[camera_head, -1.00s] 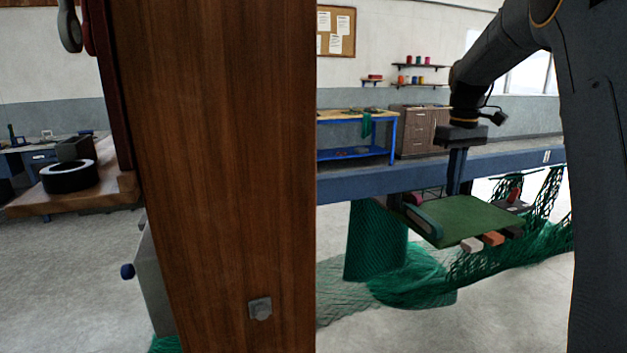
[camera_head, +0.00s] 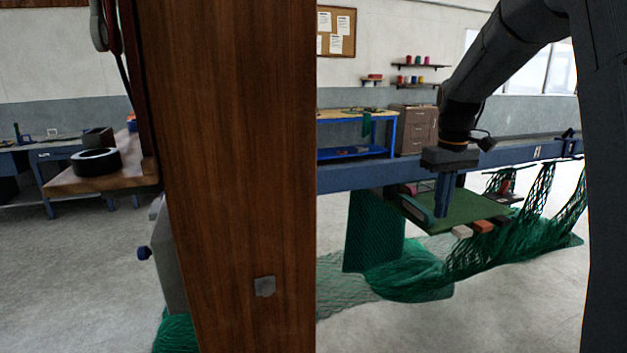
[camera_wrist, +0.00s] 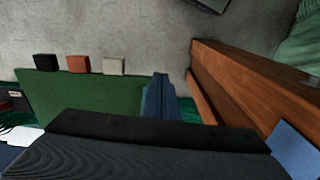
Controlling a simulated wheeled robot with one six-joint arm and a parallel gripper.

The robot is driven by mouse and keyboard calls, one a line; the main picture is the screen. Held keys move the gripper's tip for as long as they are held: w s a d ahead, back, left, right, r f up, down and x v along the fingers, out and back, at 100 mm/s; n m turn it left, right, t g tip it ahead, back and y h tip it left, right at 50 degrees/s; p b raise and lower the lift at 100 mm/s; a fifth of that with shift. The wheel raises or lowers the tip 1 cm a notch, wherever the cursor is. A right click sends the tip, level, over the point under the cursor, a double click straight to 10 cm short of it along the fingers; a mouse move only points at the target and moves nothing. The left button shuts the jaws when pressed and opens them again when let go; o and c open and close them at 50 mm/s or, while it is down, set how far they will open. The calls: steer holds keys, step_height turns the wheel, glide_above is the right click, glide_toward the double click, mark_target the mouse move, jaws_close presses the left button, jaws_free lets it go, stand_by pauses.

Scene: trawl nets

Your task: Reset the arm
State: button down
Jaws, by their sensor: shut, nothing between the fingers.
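My gripper (camera_head: 444,196) is on the end of my arm, right of the wooden post in the head view. Its blue fingers point down and are shut with nothing between them. They appear in front of the left part of a green board (camera_head: 465,208). In the wrist view my gripper's fingers (camera_wrist: 159,98) show beside the right edge of the green board (camera_wrist: 75,98). I cannot tell whether they touch the board.
A wide wooden post (camera_head: 230,180) stands close in front, left of my arm. White (camera_head: 461,232), orange (camera_head: 482,227) and dark (camera_head: 500,221) blocks line the board's edge. Green netting (camera_head: 400,265) hangs from a blue beam (camera_head: 350,177) and spreads on the floor.

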steer(key=s+a+f+m, duration=0.1)
steer(key=s+a+f, duration=0.3)
steer(key=s, duration=0.2)
steer(key=s+a+f, duration=0.4)
steer(key=s+f, duration=0.1)
steer(key=s, duration=0.2)
steer(key=shift+f+m+t+b, duration=0.2)
steer(key=shift+m+t+b, duration=0.2)
steer(key=c, duration=2.2)
jaws_free()
steer(key=shift+m, duration=0.7)
steer(key=s+a+f, duration=0.1)
steer(key=s+f, duration=0.1)
steer(key=s, duration=0.2)
steer(key=s+a+f, duration=0.1)
steer(key=s+f, duration=0.1)
steer(key=s, duration=0.1)
steer(key=s+a+f, duration=0.1)
steer(key=s+f, duration=0.1)
steer(key=s, duration=0.2)
steer(key=shift+s+a, duration=0.2)
steer(key=shift+s, duration=0.1)
steer(key=o, duration=0.4)
steer(key=shift+s, duration=0.15)
steer(key=shift+o, duration=0.2)
steer(key=shift+s+a+f, duration=0.1)
